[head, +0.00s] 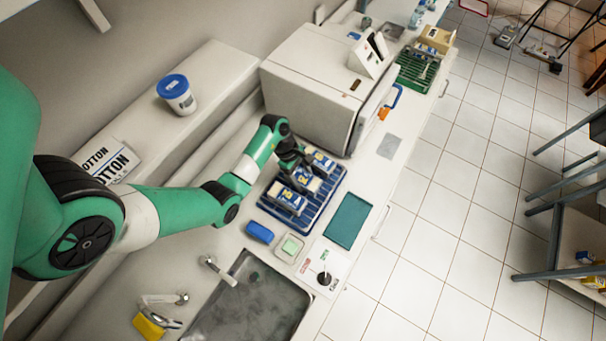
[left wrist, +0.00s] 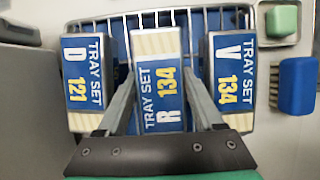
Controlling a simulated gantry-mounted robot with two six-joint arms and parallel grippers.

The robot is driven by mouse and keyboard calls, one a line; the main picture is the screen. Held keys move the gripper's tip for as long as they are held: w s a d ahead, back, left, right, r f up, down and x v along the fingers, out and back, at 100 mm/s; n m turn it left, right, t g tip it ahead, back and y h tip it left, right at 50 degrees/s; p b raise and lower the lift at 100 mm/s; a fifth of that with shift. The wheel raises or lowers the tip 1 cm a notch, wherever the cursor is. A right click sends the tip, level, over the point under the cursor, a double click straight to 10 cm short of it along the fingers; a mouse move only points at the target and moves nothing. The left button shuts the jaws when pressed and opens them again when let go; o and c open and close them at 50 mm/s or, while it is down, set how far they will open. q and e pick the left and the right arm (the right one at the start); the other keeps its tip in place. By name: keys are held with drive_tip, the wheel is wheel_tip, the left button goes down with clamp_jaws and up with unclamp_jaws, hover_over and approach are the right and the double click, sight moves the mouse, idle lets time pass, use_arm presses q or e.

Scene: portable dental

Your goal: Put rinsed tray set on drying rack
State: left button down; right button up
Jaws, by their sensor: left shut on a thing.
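A blue drying rack (head: 335,180) stands on the counter, with wire bars showing at the top of the left wrist view (left wrist: 190,20). Three blue-and-white tray sets are at it, side by side. I cannot tell whether R 134 rests on the rack. My right gripper is not in view.
A large white machine (head: 325,80) stands just behind the rack. A teal tray (head: 348,221) lies by the counter's front edge.

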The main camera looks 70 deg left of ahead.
use_arm(q)
drive_tip(key=shift+c, duration=1.5)
unclamp_jaws()
drive_tip(key=shift+r, duration=0.1)
drive_tip(key=p+v, duration=0.2)
drive_tip(key=v, duration=0.8)
drive_tip(key=shift+r, duration=0.15)
drive_tip(key=p+v, duration=0.1)
drive_tip(key=p, duration=0.1)
drive_tip(key=shift+s+a+r+p, duration=0.1)
drive_tip(key=shift+r+p, duration=0.25)
drive_tip(key=shift+r, duration=0.05)
